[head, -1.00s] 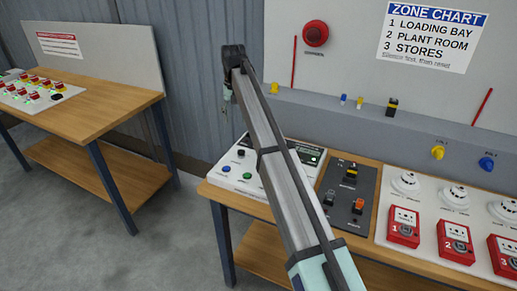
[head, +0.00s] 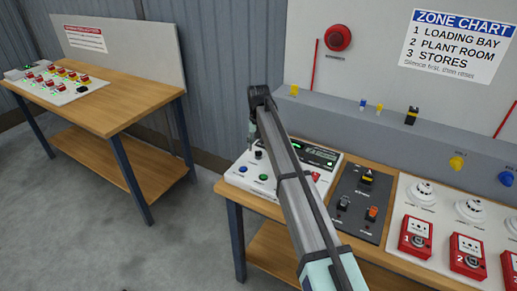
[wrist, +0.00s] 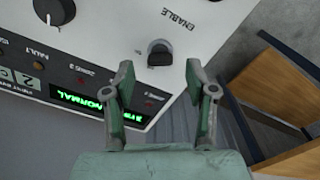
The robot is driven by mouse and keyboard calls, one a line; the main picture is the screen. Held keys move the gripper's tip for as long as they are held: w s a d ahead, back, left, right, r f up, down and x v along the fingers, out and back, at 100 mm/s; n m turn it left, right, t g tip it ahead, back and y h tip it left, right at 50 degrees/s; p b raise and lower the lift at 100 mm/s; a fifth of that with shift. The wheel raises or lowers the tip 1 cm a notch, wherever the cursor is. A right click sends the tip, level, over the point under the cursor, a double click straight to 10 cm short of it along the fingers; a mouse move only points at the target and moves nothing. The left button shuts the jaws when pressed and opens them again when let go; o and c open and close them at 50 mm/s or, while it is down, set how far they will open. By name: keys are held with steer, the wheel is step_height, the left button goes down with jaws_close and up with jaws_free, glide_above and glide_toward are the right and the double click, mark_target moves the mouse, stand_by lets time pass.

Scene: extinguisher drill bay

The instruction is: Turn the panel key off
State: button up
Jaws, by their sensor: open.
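The white control panel (head: 251,183) sits at the left end of the right-hand bench; it also fills much of the wrist view (wrist: 115,35). The panel key, a small dark key switch (wrist: 159,53) beside the word ENABLE, shows in the wrist view just beyond my fingertips. My gripper (wrist: 159,72) is open and empty, one finger on either side of the key in that view. I cannot tell its height above the panel. In the head view my gripper (head: 252,132) is over the panel's back left part, and the key is hard to make out there.
A black knob (wrist: 55,10) and a lit green display (wrist: 83,105) are also on the panel. A dark switch plate (head: 352,215) and red call points (head: 415,236) lie to its right. A grey ledge (head: 330,112) runs behind. Another bench (head: 110,95) stands left.

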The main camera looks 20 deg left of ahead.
mark_target(258, 154)
steer(key=shift+f, duration=1.55)
jaws_close()
steer(key=shift+n, duration=0.3)
steer(key=n+b, duration=0.1)
steer(key=n, duration=0.4)
steer(key=n+b, duration=0.1)
steer(key=n, duration=0.5)
steer(key=shift+n, duration=0.3)
